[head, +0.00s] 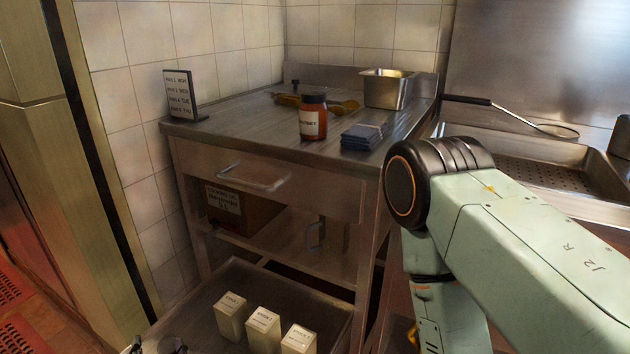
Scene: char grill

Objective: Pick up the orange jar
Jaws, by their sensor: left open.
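The orange jar (313,122) stands upright on the steel counter (235,131). It has a dark lid and a pale label with dark lettering. Nothing blocks my view of it. Only the tips of my left gripper (155,346) show, at the bottom left edge of the head view. They are open, low in front of the counter and well away from the jar. My right arm fills the lower right, and its gripper is out of view.
Folded blue cloths (361,137) lie close to the jar's right. A steel pan (389,89) and yellow-handled utensils (345,106) are behind it. A sign (181,95) stands at left. Below, an open drawer (202,318) holds pale cartons (263,327).

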